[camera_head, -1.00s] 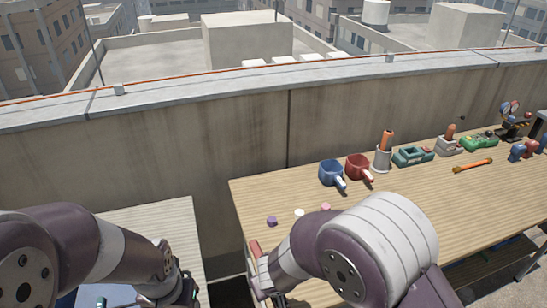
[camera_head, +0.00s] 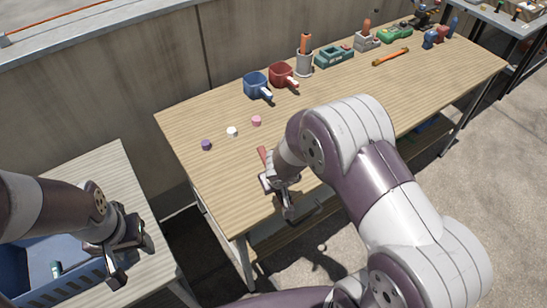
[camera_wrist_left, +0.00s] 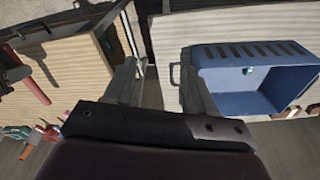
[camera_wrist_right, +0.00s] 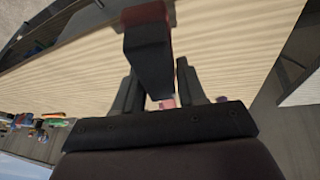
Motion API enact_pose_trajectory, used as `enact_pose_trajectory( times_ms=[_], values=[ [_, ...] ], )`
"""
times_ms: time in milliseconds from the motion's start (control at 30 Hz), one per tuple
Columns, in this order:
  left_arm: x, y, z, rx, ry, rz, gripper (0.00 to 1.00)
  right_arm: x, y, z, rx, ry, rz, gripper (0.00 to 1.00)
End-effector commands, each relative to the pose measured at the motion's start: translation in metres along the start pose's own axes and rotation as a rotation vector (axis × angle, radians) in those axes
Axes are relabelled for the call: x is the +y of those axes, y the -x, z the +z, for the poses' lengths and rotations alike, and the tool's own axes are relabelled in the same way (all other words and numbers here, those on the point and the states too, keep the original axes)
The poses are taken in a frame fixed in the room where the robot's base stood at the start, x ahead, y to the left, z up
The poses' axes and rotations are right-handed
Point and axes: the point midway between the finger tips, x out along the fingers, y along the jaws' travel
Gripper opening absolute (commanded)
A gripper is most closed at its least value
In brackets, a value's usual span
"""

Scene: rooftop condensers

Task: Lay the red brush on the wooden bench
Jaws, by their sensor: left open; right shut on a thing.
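The wooden bench (camera_head: 330,110) runs from the middle of the head view to the upper right. My right gripper (camera_head: 270,178) is shut on the red brush (camera_head: 263,156), over the near left part of the bench top. In the right wrist view the brush (camera_wrist_right: 148,45) shows as a dark block with a red end, with the bench top (camera_wrist_right: 220,30) behind it. I cannot tell whether the brush touches the bench. My left gripper (camera_head: 122,250) is open and empty beside the blue crate; its spread fingers show in the left wrist view (camera_wrist_left: 160,88).
Purple (camera_head: 206,145), white (camera_head: 232,131) and pink (camera_head: 256,120) caps lie near the brush. Blue (camera_head: 256,84) and red (camera_head: 283,74) scoops and several tools stand farther back. The blue crate (camera_head: 85,272) sits on a left table (camera_head: 95,165). A gap separates table and bench.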

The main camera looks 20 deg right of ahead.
Motion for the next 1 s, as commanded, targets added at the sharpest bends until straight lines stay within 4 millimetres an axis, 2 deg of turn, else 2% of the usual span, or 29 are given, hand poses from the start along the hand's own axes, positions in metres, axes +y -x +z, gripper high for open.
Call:
enact_pose_trajectory(
  times_ms=[200,300,533,633,667,767,800,900,1000],
  values=[
    [0.0,0.0,0.0,0.0,0.0,0.0,0.55,-0.065,0.052,-0.009,0.05,0.316,-0.134,0.09],
    [0.0,0.0,0.0,0.0,0.0,0.0,0.55,-0.084,0.067,-0.01,0.061,0.416,-0.174,0.09],
    [0.0,0.0,0.0,0.0,-0.001,0.0,0.55,-0.101,0.081,-0.013,0.076,0.506,-0.211,0.09],
    [0.011,-0.007,0.004,-0.029,-0.045,0.005,0.55,-0.103,0.082,-0.013,0.077,0.517,-0.215,0.09],
    [0.017,-0.009,-0.004,-0.03,-0.071,0.008,0.55,-0.103,0.083,-0.013,0.078,0.518,-0.215,0.09],
    [0.047,-0.012,-0.051,-0.003,-0.203,0.024,0.55,-0.103,0.083,-0.013,0.078,0.518,-0.215,0.09],
    [0.065,-0.011,-0.074,0.007,-0.355,0.033,0.55,-0.103,0.083,-0.013,0.078,0.517,-0.215,0.09],
    [0.107,-0.006,-0.123,0.029,-0.83,0.054,0.55,-0.103,0.083,-0.013,0.078,0.517,-0.215,0.09],
    [0.139,0.005,-0.155,0.058,-1.28,0.067,0.55,-0.103,0.082,-0.013,0.078,0.516,-0.214,0.09]
  ],
)
